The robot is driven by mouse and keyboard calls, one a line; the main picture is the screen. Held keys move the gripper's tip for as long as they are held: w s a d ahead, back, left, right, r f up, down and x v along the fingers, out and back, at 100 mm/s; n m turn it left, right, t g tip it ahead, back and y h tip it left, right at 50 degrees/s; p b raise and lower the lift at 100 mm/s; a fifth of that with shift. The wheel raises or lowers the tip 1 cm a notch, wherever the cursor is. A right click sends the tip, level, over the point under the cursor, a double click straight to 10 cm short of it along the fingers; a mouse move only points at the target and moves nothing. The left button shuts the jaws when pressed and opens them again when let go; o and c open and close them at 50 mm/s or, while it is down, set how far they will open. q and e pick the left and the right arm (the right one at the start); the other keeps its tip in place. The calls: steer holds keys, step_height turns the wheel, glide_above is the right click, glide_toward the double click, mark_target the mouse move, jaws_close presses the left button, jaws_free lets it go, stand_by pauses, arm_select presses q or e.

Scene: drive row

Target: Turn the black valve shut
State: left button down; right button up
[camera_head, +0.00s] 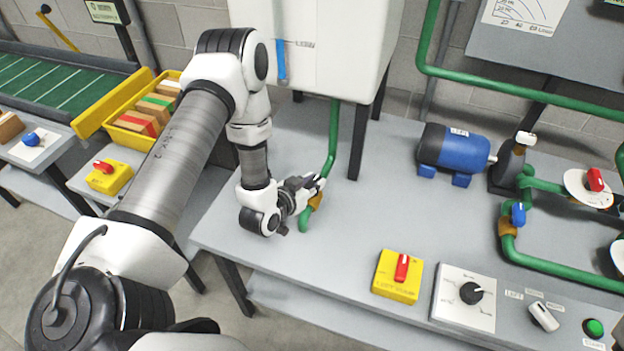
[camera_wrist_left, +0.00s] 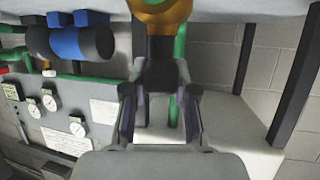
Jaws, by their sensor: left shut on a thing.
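The black valve sits on the green pipe (camera_head: 333,140) that drops from the white tank. Its brass body (camera_head: 316,201) shows just beside my left gripper (camera_head: 312,187) in the head view. The brass body (camera_wrist_left: 162,14) is also at the top of the left wrist view. My left gripper (camera_wrist_left: 160,88) is shut on the valve's dark handle (camera_wrist_left: 161,72), which lies between its two fingers. In the head view the fingers hide most of the handle, so its exact angle is hard to tell. My right gripper is in neither view.
The white tank (camera_head: 320,50) stands on dark legs behind the valve. A blue motor (camera_head: 455,152), a yellow box with a red switch (camera_head: 397,277) and a dial plate (camera_head: 464,298) are to the right on the grey bench (camera_head: 345,225). A yellow crate (camera_head: 115,132) is left.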

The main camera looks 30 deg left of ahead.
arm_select(q)
steer(key=m+h+p, duration=0.1)
steer(key=m+h, duration=0.1)
steer(key=h, duration=0.1)
steer(key=shift+a+r+m, duration=0.1)
steer(key=shift+a+m, duration=0.05)
steer(key=shift+m, duration=0.25)
steer(key=m+g+h+p, duration=0.1)
steer(key=m+g+h, duration=0.1)
steer(key=m+h, duration=0.1)
steer(key=shift+m+h, duration=0.3)
steer(key=shift+h, duration=0.3)
steer(key=m+g+h, duration=0.3)
steer(key=m+g, duration=0.1)
steer(key=shift+f+m+h, duration=0.2)
steer(key=shift+m+h, duration=0.1)
steer(key=shift+h, duration=0.1)
steer(key=shift+m+g+h, duration=1)
steer(key=shift+m+g, duration=1.1)
steer(key=shift+g, duration=0.2)
steer(key=c, duration=0.9)
jaws_free()
steer(key=shift+w+d, duration=0.1)
steer(key=shift+d, duration=0.1)
